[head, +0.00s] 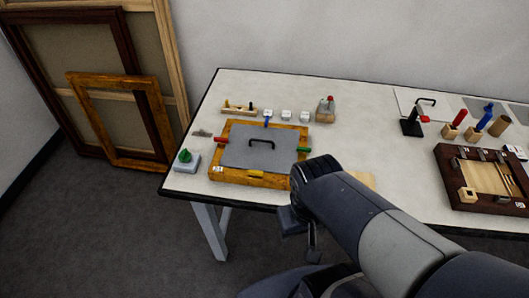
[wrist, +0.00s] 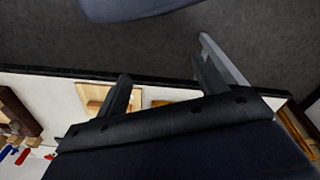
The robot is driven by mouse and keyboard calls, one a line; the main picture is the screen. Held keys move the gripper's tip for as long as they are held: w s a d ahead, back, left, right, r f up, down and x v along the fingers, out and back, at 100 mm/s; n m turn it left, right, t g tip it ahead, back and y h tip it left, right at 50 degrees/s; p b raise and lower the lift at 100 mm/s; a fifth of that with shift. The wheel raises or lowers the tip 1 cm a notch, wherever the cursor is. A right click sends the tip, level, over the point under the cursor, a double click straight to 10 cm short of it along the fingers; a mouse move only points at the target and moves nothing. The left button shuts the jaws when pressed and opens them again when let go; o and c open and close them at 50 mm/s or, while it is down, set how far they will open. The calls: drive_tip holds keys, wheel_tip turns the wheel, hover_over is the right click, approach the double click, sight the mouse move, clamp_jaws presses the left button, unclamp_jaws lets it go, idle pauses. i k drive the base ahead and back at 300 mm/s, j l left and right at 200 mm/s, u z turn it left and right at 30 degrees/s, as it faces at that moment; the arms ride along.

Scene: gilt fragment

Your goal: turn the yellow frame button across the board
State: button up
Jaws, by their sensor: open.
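The gilt frame (head: 228,177) lies flat on the table with a grey board (head: 250,155) inside it, which has a black handle (head: 262,142). The yellow button (head: 255,174) is on the near rail; its exact angle is too small to tell. A red button (head: 221,141) is on the left rail, a blue one (head: 267,121) on the far rail and a green one (head: 303,150) on the right rail. My gripper (head: 303,235) is open and empty, right of the frame by the table's front edge. In the wrist view my gripper (wrist: 163,85) shows both fingers apart.
A green knob on a grey base (head: 186,160) stands left of the frame. A dark tray (head: 482,205) and several tools are at the right.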

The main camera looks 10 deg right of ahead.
sight(256, 173)
drive_tip(key=i+j+z, duration=0.1)
drive_tip(key=j+z, duration=0.25)
drive_tip(key=j, duration=0.2)
drive_tip(key=j+z, duration=0.4)
drive_tip(key=j, duration=0.2)
